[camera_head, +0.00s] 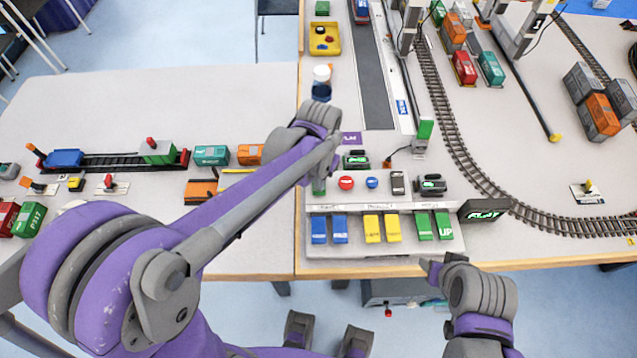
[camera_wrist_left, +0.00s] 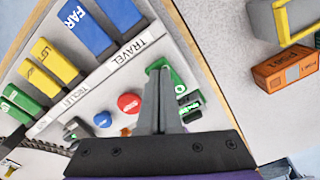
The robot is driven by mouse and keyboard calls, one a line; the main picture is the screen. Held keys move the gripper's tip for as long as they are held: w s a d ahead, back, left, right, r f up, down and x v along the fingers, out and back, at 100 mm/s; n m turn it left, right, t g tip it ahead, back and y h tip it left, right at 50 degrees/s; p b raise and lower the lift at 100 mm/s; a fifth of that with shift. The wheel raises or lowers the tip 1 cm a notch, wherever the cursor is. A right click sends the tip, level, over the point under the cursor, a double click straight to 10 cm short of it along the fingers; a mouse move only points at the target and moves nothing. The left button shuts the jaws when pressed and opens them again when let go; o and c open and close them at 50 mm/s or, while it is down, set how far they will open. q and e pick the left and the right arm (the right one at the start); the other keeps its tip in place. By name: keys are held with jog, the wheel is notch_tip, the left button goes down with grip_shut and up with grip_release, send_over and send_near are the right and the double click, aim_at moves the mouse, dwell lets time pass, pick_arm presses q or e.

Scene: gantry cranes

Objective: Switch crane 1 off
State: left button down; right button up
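The control panel (camera_head: 376,207) stands at the table's front edge, with a green switch (camera_head: 319,187) at its left end, partly hidden by my left arm. My left gripper (camera_wrist_left: 160,75) points down at this green switch (camera_wrist_left: 176,76), its fingers together in front of it; whether they touch it I cannot tell. The switch's position is hidden. A red button (camera_head: 346,183) and a blue button (camera_head: 372,182) are beside it. My right gripper (camera_head: 432,270) is low at the front, outside the table edge; its fingers are too unclear to judge.
Blue keys (camera_head: 329,230), yellow keys (camera_head: 382,228) and green keys (camera_head: 434,226) line the panel's front. A dark sign with green letters (camera_head: 484,211) is at its right. Curved rails (camera_head: 475,169) run behind. An orange container (camera_wrist_left: 285,70) lies near my left gripper.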

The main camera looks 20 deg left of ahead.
pick_arm(q)
jog(key=shift+f, duration=0.25)
pick_arm(e)
jog(key=shift+s+f, duration=0.1)
jog(key=shift+f, duration=0.15)
pick_arm(q)
jog(key=shift+r, duration=0.1)
pick_arm(e)
jog(key=shift+r, duration=0.1)
pick_arm(q)
jog(key=shift+r+p, duration=1.9)
jog(key=shift+r, duration=1.6)
pick_arm(e)
jog(key=r, duration=0.1)
jog(key=w+r, duration=0.1)
jog(key=r, duration=0.3)
jog(key=shift+w, duration=0.4)
jog(key=shift+s, duration=0.1)
